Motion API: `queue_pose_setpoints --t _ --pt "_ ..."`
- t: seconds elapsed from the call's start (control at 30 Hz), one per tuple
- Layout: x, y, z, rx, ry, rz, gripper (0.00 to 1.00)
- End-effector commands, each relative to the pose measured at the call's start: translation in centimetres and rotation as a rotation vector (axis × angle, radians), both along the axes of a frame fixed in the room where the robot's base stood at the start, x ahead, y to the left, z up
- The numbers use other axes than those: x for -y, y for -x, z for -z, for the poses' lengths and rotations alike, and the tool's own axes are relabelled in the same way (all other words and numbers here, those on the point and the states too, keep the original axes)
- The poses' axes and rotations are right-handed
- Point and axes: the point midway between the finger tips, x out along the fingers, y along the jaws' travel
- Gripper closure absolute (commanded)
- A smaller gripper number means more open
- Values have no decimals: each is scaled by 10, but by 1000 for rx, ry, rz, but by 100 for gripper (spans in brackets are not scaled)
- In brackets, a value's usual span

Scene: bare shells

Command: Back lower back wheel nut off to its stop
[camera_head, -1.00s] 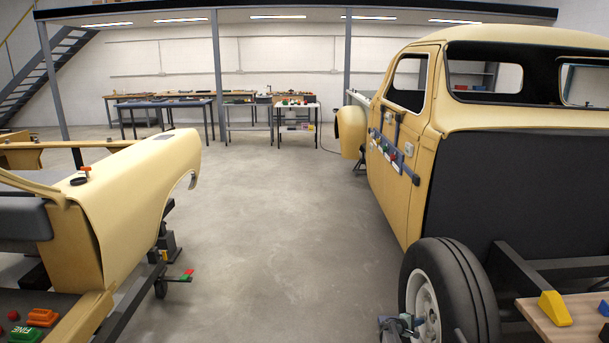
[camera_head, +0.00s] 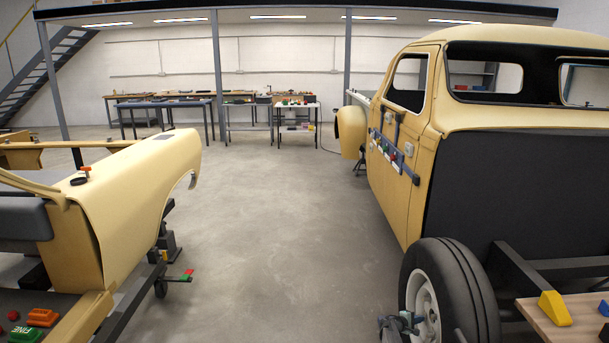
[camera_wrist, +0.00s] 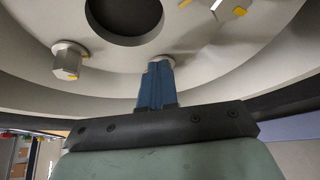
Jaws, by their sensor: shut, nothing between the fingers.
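The pale wheel (camera_wrist: 40,20) fills the top of the wrist view, with a dark round hub hole. One hex nut with yellow marks (camera_wrist: 68,58) stands out from the wheel at left. Another yellow-marked nut (camera_wrist: 228,8) is cut by the top edge at right. My gripper (camera_wrist: 157,66) has its blue fingers together, pointing at the wheel face below the hub hole. A pale shape at the fingertips may be another nut, mostly hidden; contact cannot be told. In the head view my gripper (camera_head: 408,322) is beside the white rim of the black-tyred wheel (camera_head: 425,300).
The cream truck body (camera_head: 430,150) rises above and behind the wheel. A wooden board with a yellow block (camera_head: 554,308) is at lower right. A cream body section (camera_head: 130,200) stands at left. Open concrete floor (camera_head: 270,230) lies between.

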Motion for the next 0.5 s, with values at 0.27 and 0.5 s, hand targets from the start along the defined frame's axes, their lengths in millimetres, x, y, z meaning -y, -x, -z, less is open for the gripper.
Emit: queue_pose_setpoints --t 0.27,0.5 --pt "0 -4 -6 0 0 0 100" --pt "0 -8 -9 1 -1 -1 100"
